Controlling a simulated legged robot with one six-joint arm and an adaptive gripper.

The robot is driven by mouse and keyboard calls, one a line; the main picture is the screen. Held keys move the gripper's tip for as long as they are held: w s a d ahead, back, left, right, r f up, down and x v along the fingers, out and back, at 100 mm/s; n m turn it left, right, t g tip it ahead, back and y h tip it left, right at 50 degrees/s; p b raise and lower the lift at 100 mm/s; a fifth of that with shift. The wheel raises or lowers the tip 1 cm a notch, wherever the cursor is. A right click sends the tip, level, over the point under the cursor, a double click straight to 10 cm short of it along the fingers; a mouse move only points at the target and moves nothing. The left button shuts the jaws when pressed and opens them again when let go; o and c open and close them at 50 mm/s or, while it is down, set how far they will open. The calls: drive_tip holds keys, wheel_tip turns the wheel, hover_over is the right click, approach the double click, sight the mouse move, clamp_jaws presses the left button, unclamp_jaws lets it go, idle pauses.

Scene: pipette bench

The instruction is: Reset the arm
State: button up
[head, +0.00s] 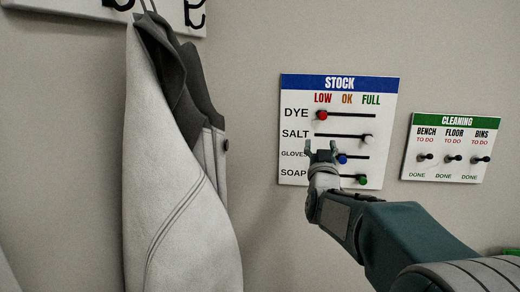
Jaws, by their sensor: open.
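My arm (405,235) reaches in from the lower right of the head view. My gripper (321,153) is open and empty at its end, in front of the lower left part of the STOCK board. Its fingers point up and cover part of the GLOVES and SOAP rows. I cannot tell whether it touches the board.
The STOCK board (390,90) on the wall has a red knob (322,115), a white knob (367,138), a blue knob (342,159) and a green knob (363,180). A CLEANING board (447,165) hangs to its right. A grey coat (175,190) hangs from a hook rail (150,14) at left.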

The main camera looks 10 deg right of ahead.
drive_tip(key=s+a+f+n+g+y, duration=0.1)
drive_tip(key=s+f+g, duration=0.4)
drive_tip(key=s, duration=0.7)
drive_tip(key=s+a+f+n+g+y, duration=0.1)
drive_tip(key=s+a+f+g+y, duration=0.1)
drive_tip(key=s+a+f+g, duration=0.3)
drive_tip(key=s+a+f+n+g+y, duration=0.1)
drive_tip(key=s+f+g, duration=0.4)
drive_tip(key=s+f, duration=0.5)
drive_tip(key=s+a+y, duration=0.1)
drive_tip(key=s+a, duration=0.1)
drive_tip(key=s, duration=0.7)
drive_tip(key=shift+s+a+f+g+y, duration=0.15)
drive_tip(key=shift+s+f+g+y, duration=0.15)
drive_tip(key=shift+f, duration=0.1)
